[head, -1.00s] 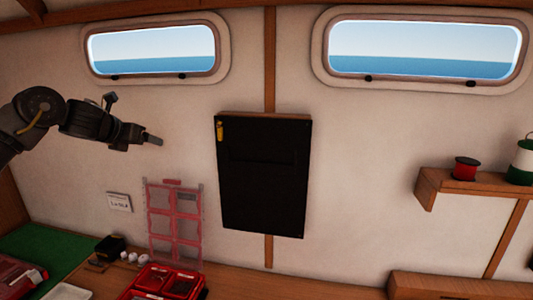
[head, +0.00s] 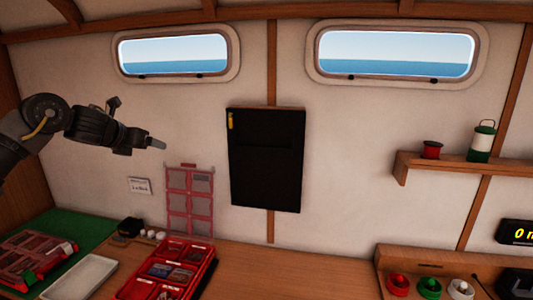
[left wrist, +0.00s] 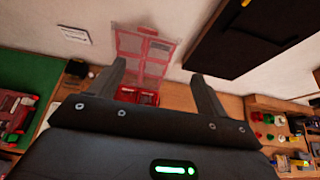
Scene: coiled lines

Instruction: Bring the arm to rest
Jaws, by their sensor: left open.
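My left arm comes in from the left in the head view, raised in the air in front of the cabin wall. Its gripper (head: 157,144) is above the table and to the left of the black wall panel. In the left wrist view my left gripper (left wrist: 162,82) has its two fingers wide apart with nothing between them. The red box with its clear lid up (left wrist: 145,50) lies beyond the fingers. My right gripper does not show in either view.
An open red tackle box (head: 205,272) stands on the table, with a white tray (head: 82,278) and another red box (head: 32,258) on a green mat to its left. A black panel (head: 265,170) hangs on the wall. A shelf (head: 470,172) and a rack of spools (head: 428,287) are at right.

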